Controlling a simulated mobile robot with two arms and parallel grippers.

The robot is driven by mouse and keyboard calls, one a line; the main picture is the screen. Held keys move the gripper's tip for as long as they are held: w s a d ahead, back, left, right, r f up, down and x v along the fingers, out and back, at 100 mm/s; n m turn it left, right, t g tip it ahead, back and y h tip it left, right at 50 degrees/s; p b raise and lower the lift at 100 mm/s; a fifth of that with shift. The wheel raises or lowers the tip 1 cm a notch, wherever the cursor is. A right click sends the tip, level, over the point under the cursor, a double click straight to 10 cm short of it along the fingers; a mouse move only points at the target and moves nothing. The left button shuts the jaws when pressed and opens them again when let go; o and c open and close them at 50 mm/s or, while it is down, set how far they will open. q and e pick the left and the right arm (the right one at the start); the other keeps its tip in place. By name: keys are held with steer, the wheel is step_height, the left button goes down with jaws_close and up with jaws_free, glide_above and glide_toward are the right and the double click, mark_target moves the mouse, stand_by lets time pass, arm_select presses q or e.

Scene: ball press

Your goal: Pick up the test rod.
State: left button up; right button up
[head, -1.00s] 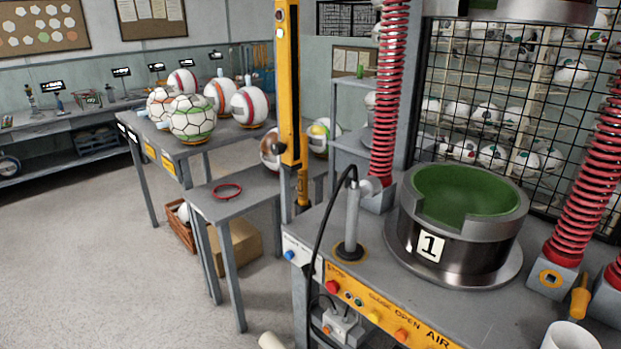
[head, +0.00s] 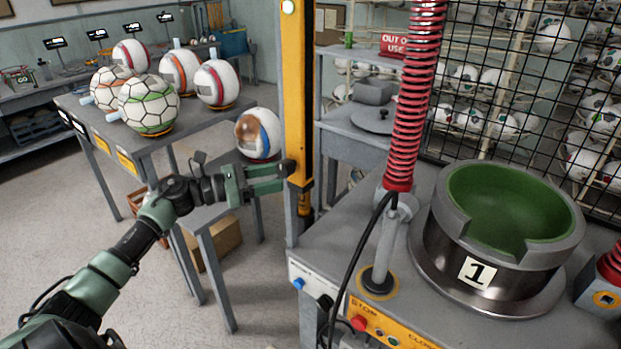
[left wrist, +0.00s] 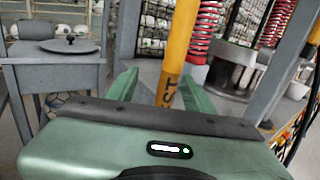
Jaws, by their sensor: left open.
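The test rod appears to be the slim yellow rod (head: 304,203) with dark markings below the yellow and black upright at the corner of the press table. In the left wrist view the yellow rod (left wrist: 178,55) with dark letters stands slightly tilted between my green fingers. My left gripper (head: 287,178) reaches in from the left, level, with its fingertips at the upright. It is open, and its fingers (left wrist: 158,82) lie on either side of the rod with a gap. The rod's lower end is hidden in the wrist view. My right gripper is out of view.
The press table carries a ball mould (head: 505,225) marked 1, a red spring column (head: 413,110) and a grey post with a black cable. Several balls stand on the table (head: 150,150) at left.

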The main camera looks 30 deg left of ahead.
arm_select(q)
steer(key=s+d+p+x, duration=0.1)
steer(key=p+x, duration=0.2)
steer(key=x, duration=0.5)
steer(key=shift+d+r+m+p, duration=0.15)
steer(key=shift+r+m+p, duration=0.15)
steer(key=shift+r+p, duration=0.15)
steer(key=shift+c, duration=0.3)
jaws_close()
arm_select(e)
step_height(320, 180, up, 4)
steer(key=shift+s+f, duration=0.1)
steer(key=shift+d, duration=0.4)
